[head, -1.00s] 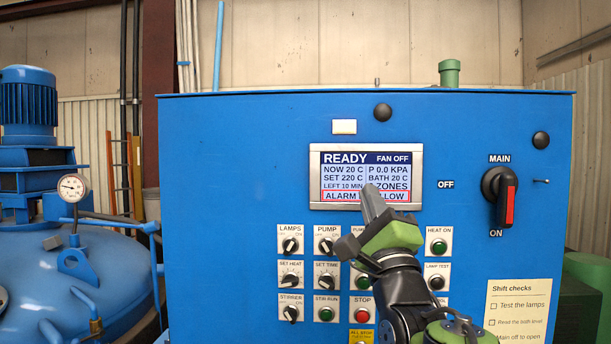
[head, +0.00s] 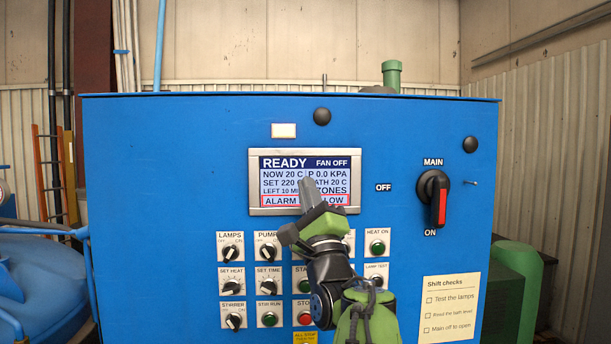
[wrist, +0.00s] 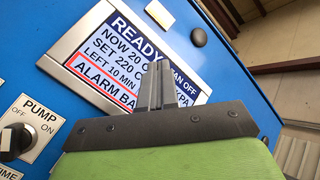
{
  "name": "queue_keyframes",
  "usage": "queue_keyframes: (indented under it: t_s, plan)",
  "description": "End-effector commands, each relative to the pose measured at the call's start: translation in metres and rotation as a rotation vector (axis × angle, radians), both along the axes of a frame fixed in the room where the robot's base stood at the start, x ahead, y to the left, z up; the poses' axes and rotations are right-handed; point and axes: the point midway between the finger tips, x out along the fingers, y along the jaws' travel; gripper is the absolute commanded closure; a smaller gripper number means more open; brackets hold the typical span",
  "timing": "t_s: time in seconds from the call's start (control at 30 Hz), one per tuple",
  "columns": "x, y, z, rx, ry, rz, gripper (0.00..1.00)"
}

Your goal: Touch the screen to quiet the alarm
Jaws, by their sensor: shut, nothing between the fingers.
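The screen (head: 272,190) is set in a silver frame on the blue control panel. It reads READY, FAN OFF, temperatures and pressure, with a red-outlined ALARM line (head: 276,200) at the bottom, partly covered by my fingers. My gripper (head: 309,183) is shut and empty, its grey fingertips in front of the screen's lower middle. In the wrist view, the closed fingers (wrist: 158,72) overlap the screen (wrist: 110,50) and hide part of the alarm text. I cannot tell whether the tips touch the glass.
Below the screen are several knobs and buttons, including PUMP (head: 267,251) and the red STOP button (head: 305,319). A main switch (head: 434,198) sits at right, above a shift-checks note (head: 450,309). A blue vessel (head: 40,275) stands at left.

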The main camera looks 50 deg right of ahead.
Motion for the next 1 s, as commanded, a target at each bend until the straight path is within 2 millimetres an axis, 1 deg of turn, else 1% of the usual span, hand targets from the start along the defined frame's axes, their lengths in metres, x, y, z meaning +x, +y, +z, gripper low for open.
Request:
queue_keyframes:
  t_s: [0.03,0.1,0.3,1.0]
  plan:
    - [0.005,-0.006,0.003,0.001,0.001,0.000,1.00]
    - [0.010,-0.011,0.003,0.000,0.000,0.000,1.00]
    - [0.016,-0.018,0.001,-0.001,0.000,-0.001,1.00]
    - [0.016,-0.018,0.000,0.000,-0.001,0.000,1.00]
